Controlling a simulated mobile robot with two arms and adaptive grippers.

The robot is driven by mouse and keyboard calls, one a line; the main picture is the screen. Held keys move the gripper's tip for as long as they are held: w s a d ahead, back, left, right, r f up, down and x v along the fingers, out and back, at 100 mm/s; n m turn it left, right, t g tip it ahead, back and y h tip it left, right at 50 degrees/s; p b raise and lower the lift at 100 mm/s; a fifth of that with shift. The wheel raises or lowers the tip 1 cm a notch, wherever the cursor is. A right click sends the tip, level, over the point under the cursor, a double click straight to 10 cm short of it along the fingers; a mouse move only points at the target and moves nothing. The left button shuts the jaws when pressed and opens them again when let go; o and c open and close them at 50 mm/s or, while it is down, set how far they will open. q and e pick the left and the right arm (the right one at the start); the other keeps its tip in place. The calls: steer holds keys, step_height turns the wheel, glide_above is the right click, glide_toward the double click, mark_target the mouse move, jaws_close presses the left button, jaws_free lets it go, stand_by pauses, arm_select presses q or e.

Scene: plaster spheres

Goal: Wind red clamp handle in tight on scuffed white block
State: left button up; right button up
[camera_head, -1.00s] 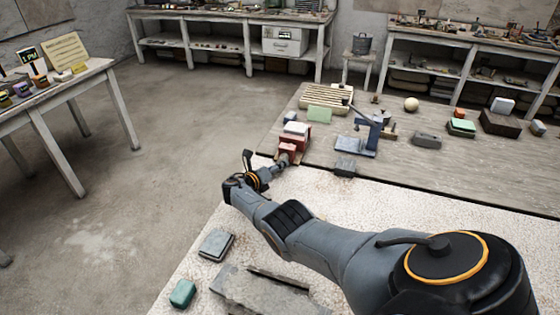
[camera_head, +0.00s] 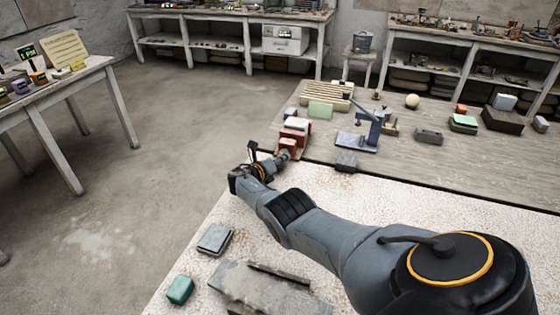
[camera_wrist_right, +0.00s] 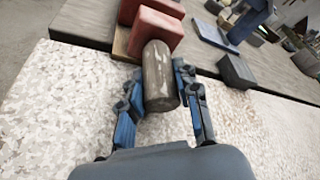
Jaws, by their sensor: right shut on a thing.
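The red clamp (camera_head: 287,143) stands near the edge of the wooden tabletop in the head view. The white block (camera_head: 298,124) sits at its upper part; its scuffs are too small to make out. In the right wrist view the clamp's red jaws (camera_wrist_right: 157,30) are at the top, and a worn grey-brown cylindrical handle (camera_wrist_right: 158,75) sticks out toward me. My right gripper (camera_wrist_right: 161,82) is shut on this handle, one blue-grey finger on each side. In the head view the right gripper (camera_head: 282,158) reaches the clamp's near side. My left gripper is not in view.
A blue press-like tool (camera_head: 368,128) and a dark grey block (camera_head: 346,162) stand right of the clamp. A slatted rack (camera_head: 327,94) and a green block (camera_head: 320,110) lie behind it. A grey box (camera_head: 214,239) and a teal block (camera_head: 180,290) lie on the speckled near surface.

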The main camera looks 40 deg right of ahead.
steer(key=shift+r+m+t+y+p, duration=0.15)
steer(key=shift+m+t+y+p, duration=0.35)
steer(key=shift+m+p, duration=0.65)
steer(key=shift+m+t+p, duration=0.45)
steer(key=shift+t+p, duration=0.05)
steer(key=shift+p, duration=0.45)
steer(key=shift+f+m+t+y+p, duration=0.2)
steer(key=shift+m+t+y+p, duration=0.25)
steer(key=shift+m, duration=0.25)
steer(key=shift+a, duration=0.1)
steer(key=o, duration=1.2)
steer(key=shift+c, duration=0.2)
steer(key=shift+v, duration=6)
steer(key=shift+w, duration=0.1)
